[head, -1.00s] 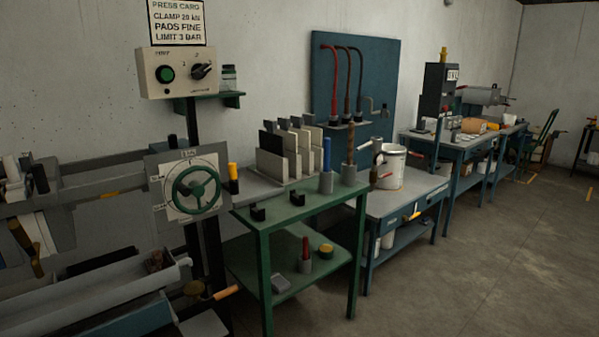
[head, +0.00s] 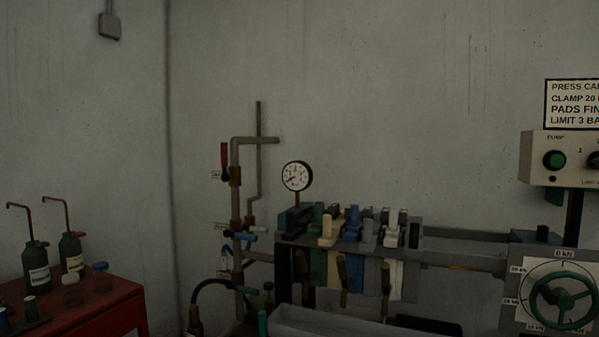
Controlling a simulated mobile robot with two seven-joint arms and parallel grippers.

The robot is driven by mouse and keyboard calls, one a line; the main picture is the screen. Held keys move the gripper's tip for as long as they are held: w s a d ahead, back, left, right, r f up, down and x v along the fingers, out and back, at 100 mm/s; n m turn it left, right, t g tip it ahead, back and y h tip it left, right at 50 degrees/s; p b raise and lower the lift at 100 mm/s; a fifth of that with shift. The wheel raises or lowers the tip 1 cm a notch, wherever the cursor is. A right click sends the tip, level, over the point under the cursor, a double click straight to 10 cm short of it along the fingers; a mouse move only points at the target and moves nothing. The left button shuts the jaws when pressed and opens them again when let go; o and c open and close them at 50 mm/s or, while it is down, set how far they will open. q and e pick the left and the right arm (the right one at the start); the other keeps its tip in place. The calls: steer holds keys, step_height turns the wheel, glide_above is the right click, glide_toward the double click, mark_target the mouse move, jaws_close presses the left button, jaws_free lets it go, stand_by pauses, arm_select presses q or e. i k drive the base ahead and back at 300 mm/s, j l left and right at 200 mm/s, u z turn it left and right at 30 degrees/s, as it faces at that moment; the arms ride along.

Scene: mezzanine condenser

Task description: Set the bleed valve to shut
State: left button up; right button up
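Upright pipework (head: 236,205) stands against the back wall, left of the middle of the head view. A valve with a red lever (head: 225,158) sits high on it, the lever pointing up along the pipe. Lower down is a valve with a blue lever (head: 243,236), lying roughly level. Another small blue part (head: 227,250) shows just below it. Small white tags hang beside the valves, too small to read, so I cannot tell which is the bleed valve. Neither of my grippers is in view.
A pressure gauge (head: 297,176) and a filter press with coloured plates (head: 353,224) stand right of the pipes. A trough (head: 330,322) lies in front. A red bench (head: 100,312) with bottles is at left. A green handwheel (head: 562,301) is at the right edge.

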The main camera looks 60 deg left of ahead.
mark_target(225, 177)
steer(key=u, duration=2.35)
steer(key=i+u, duration=0.15)
steer(key=i, duration=0.3)
steer(key=i+l+u, duration=0.2)
steer(key=i, duration=0.25)
